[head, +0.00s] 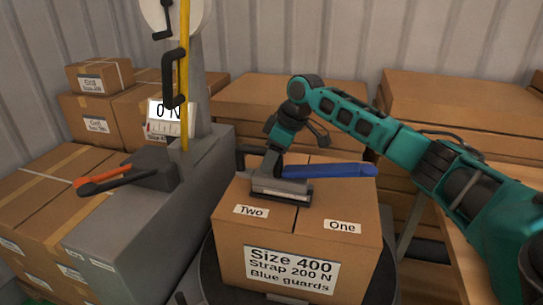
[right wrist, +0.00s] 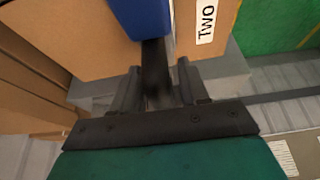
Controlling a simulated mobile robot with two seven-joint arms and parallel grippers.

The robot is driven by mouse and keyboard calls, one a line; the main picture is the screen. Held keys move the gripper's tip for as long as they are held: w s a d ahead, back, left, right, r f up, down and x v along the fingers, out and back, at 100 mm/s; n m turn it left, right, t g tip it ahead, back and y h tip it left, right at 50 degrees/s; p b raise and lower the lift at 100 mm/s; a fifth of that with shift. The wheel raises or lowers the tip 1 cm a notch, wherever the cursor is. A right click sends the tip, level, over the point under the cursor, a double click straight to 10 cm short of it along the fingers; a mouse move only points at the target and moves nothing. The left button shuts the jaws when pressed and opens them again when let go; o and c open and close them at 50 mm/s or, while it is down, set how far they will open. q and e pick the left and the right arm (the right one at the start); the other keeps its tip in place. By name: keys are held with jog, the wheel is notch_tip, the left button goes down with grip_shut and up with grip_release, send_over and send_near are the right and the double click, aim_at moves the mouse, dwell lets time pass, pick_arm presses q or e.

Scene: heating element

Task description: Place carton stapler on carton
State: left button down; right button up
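The carton stapler, with a flat grey base (head: 281,189) and a long blue handle (head: 330,171), is over the top of the front carton (head: 238,240), near the middle seam and behind the labels "Two" and "One". Its base looks level; I cannot tell whether it rests fully on the carton or is just above. My right gripper (head: 271,162) reaches down to the stapler's left end. In the right wrist view my fingers (right wrist: 158,88) stand on both sides of a dark part of the stapler, below the blue handle (right wrist: 142,14). My left gripper is not in view.
The carton stands on a dark round platform (head: 210,285). A grey machine (head: 130,245) with an orange-and-black handled tool (head: 110,178) and a yellow strap (head: 184,75) is at its left. Several cartons are stacked behind and on both sides.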

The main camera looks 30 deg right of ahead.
jog(key=shift+o, duration=1.1)
jog(key=shift+r, duration=0.15)
jog(key=p+v, duration=0.1)
jog(key=v, duration=1.1)
